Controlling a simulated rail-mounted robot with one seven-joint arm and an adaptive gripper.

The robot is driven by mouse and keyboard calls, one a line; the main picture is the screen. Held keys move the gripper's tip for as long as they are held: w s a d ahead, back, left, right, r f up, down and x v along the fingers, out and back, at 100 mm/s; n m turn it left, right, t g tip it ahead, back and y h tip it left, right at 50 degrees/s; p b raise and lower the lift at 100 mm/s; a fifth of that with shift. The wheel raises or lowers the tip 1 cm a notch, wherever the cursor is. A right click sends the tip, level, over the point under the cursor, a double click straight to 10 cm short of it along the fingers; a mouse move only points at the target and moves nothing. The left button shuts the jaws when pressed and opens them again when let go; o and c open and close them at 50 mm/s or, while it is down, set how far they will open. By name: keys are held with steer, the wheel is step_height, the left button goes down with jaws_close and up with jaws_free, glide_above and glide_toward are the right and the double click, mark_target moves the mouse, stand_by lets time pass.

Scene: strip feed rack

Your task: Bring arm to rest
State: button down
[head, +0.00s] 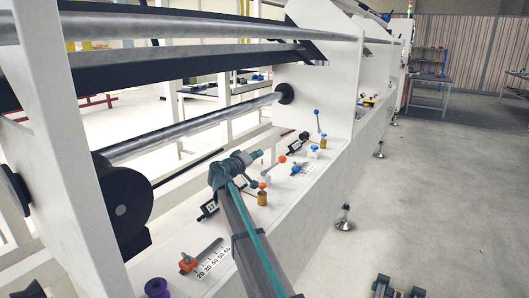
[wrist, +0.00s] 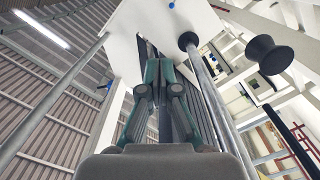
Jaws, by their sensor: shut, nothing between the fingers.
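My arm reaches up from the bottom middle of the head view, over the white ledge of the rack. My gripper (head: 257,154) is at its far end, small and partly merged with the wrist. In the wrist view the fingers of my gripper (wrist: 160,70) are close together, shut, with nothing held between them. They point up toward a white rack panel (wrist: 165,30), apart from it as far as I can tell.
The ledge holds orange-knobbed levers (head: 282,159), a brass cylinder (head: 262,198), a scale plate (head: 211,259) and a purple spool (head: 157,288). A black-ended roller (head: 125,205) is left of my arm. Grey floor (head: 440,190) on the right is mostly clear.

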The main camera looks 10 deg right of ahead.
steer(key=shift+v, duration=0.95)
